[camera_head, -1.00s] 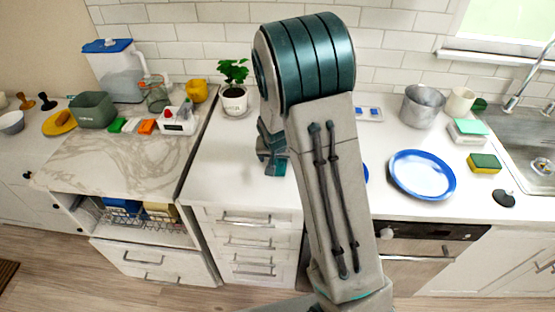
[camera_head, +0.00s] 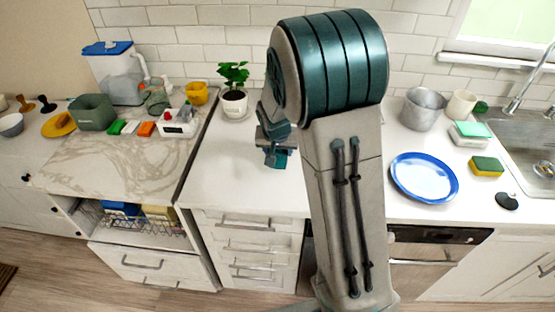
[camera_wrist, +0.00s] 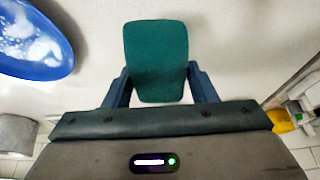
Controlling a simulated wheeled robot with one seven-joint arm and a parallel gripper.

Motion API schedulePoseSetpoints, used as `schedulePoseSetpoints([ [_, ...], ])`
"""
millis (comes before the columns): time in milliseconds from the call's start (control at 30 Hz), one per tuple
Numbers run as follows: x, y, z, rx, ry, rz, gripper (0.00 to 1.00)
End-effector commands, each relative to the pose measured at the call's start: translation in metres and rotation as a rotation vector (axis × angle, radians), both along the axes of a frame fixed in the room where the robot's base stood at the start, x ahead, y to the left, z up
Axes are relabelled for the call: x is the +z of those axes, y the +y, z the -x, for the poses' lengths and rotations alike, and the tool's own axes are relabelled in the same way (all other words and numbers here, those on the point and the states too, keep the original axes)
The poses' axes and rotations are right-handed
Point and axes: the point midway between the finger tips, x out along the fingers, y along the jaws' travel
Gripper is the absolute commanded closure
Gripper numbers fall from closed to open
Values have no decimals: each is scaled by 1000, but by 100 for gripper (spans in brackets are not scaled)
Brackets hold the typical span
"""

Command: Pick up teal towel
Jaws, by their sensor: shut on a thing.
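The teal towel (camera_wrist: 156,62) is a folded, rounded block in the wrist view. It sits between the two blue fingers of my gripper (camera_wrist: 158,86), which are shut on its sides. In the head view my gripper (camera_head: 275,150) hangs over the white counter, left of my own arm and below the potted plant. The towel shows there only as a small teal patch at the fingertips. I cannot tell from the head view how far it is above the counter.
A blue-rimmed plate (camera_head: 424,178) lies right of my arm. A metal pot (camera_head: 424,109), a cup (camera_head: 461,103) and a sponge (camera_head: 486,166) stand near the sink. The potted plant (camera_head: 234,101) is behind my gripper. The counter front left of my arm is clear.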

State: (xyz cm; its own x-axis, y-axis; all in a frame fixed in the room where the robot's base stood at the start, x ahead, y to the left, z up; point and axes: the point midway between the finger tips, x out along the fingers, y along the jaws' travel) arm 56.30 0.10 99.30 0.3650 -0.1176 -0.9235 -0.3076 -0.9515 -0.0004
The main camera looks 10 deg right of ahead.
Motion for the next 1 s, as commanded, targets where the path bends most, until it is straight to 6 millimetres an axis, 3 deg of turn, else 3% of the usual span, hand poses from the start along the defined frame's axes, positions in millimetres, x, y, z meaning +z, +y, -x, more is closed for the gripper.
schedulePoseSetpoints([
  [200,26,-46,26,-9,-4,-1,73],
  [500,58,-89,52,-5,-1,0,73],
  [967,67,-100,59,-1,1,0,73],
  [1000,67,-100,59,-1,1,0,51],
])
